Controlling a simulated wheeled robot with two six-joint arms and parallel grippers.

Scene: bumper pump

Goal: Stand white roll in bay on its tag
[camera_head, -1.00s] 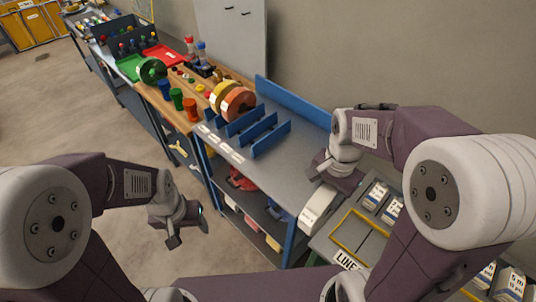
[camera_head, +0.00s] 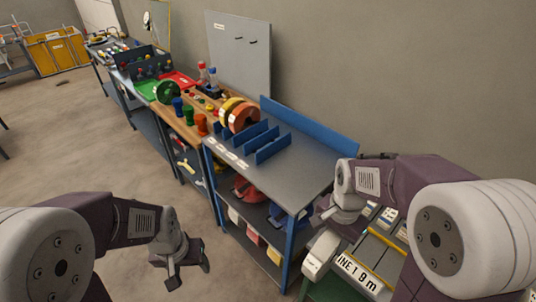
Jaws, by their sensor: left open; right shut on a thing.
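The white roll (camera_head: 320,254) hangs at the lower middle of the head view, in front of the bench's near right corner. My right gripper (camera_head: 332,226) is shut on it; the arm hides part of the grip. The bays are the gaps between upright blue dividers (camera_head: 272,146) on the grey bench top (camera_head: 300,178). White tags (camera_head: 226,152) line the bench's left edge in front of the bays; their writing is too small to read. Orange (camera_head: 243,118) and yellow (camera_head: 229,107) rolls stand in the far bays. My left gripper (camera_head: 180,270) is open and empty over the floor.
A blue rail (camera_head: 310,125) runs along the bench's wall side. Shelves with coloured bins (camera_head: 247,190) lie below the top. A wooden bench (camera_head: 187,122) with cups adjoins beyond. A labelled stand (camera_head: 360,274) is near my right arm. The bench top's near part is clear.

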